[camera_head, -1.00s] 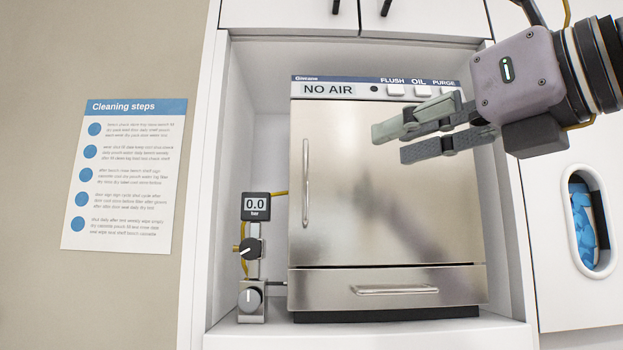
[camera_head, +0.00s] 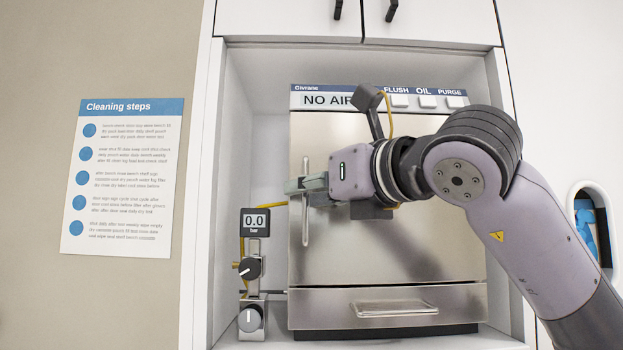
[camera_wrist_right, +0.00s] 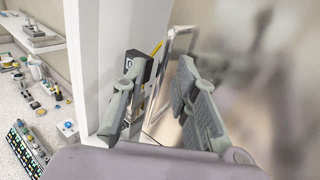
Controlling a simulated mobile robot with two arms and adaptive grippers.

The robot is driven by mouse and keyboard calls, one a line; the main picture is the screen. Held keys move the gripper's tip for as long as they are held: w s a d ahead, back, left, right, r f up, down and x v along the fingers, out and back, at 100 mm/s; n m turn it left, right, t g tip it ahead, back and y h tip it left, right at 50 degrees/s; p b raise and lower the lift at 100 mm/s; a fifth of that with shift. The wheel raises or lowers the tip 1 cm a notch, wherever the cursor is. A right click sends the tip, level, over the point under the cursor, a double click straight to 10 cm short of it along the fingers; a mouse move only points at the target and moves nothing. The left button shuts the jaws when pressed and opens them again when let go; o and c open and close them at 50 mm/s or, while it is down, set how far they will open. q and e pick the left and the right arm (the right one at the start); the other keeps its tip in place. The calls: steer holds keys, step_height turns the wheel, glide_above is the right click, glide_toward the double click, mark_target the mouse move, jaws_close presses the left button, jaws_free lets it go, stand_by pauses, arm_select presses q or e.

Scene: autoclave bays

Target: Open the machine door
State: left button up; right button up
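The machine is a steel unit in a white bay, and its display reads "NO AIR". Its door (camera_head: 400,255) is shut, with a vertical bar handle (camera_head: 305,228) at its left edge. My right gripper (camera_head: 303,187) is at the upper-middle part of this handle, its fingers pointing left. In the right wrist view the two fingers (camera_wrist_right: 162,78) are apart, and the handle (camera_wrist_right: 166,62) shows in the gap between them. I cannot tell whether either finger touches it. My right forearm hides part of the door. My left gripper is not in view.
A gauge (camera_head: 256,222) reading 0.0 bar, with knobs below it, stands left of the machine, close to the handle. A drawer (camera_head: 330,310) is under the door. The bay's left wall (camera_head: 232,130) is near the gripper. FLUSH, OIL and PURGE buttons (camera_head: 427,101) are above the door.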

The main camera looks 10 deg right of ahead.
jaws_close()
stand_by(0.3)
stand_by(0.6)
